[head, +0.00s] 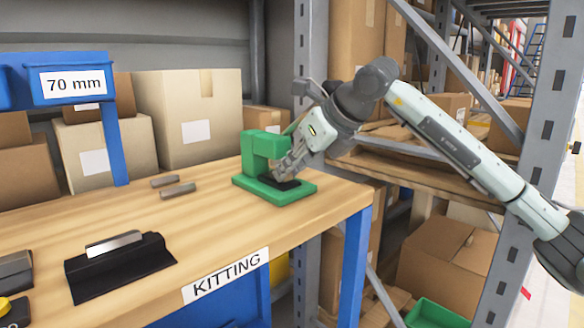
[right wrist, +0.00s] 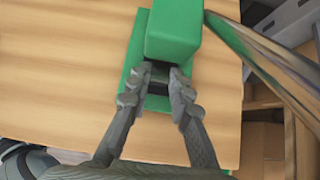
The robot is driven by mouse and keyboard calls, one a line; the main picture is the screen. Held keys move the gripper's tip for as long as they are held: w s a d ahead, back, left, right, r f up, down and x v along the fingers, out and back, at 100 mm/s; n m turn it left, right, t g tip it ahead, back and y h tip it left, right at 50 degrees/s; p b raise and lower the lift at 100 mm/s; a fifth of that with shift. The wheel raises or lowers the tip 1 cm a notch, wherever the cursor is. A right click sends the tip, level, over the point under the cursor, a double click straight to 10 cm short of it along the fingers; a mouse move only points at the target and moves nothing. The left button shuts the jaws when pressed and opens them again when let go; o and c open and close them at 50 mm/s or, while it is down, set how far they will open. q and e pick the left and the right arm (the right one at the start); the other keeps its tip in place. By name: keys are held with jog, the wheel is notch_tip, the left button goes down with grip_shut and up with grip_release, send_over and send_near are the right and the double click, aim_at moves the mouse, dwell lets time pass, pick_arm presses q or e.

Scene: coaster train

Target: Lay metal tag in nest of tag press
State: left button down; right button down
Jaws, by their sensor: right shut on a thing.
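The green tag press (head: 262,150) stands at the right end of the bench, with a dark nest (head: 284,184) on its base. My right gripper (head: 281,174) reaches in from the right, its fingertips low over the nest, beside the press's upright body. In the right wrist view its fingers (right wrist: 161,76) lie just in front of the green press head (right wrist: 174,32). The fingers are shut on a thin thing, which I take to be the metal tag; it is mostly hidden between the fingertips. I cannot tell whether it touches the nest. My left gripper is not in view.
Two small grey bars (head: 178,190) lie on the wooden bench (head: 215,215) left of the press. A black holder (head: 120,267) with a metal plate stands nearer the front left. Cardboard boxes (head: 188,115) are behind. A grey rack post (head: 311,110) rises close behind my right gripper.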

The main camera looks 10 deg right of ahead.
jog(key=c, duration=1.3)
grip_release()
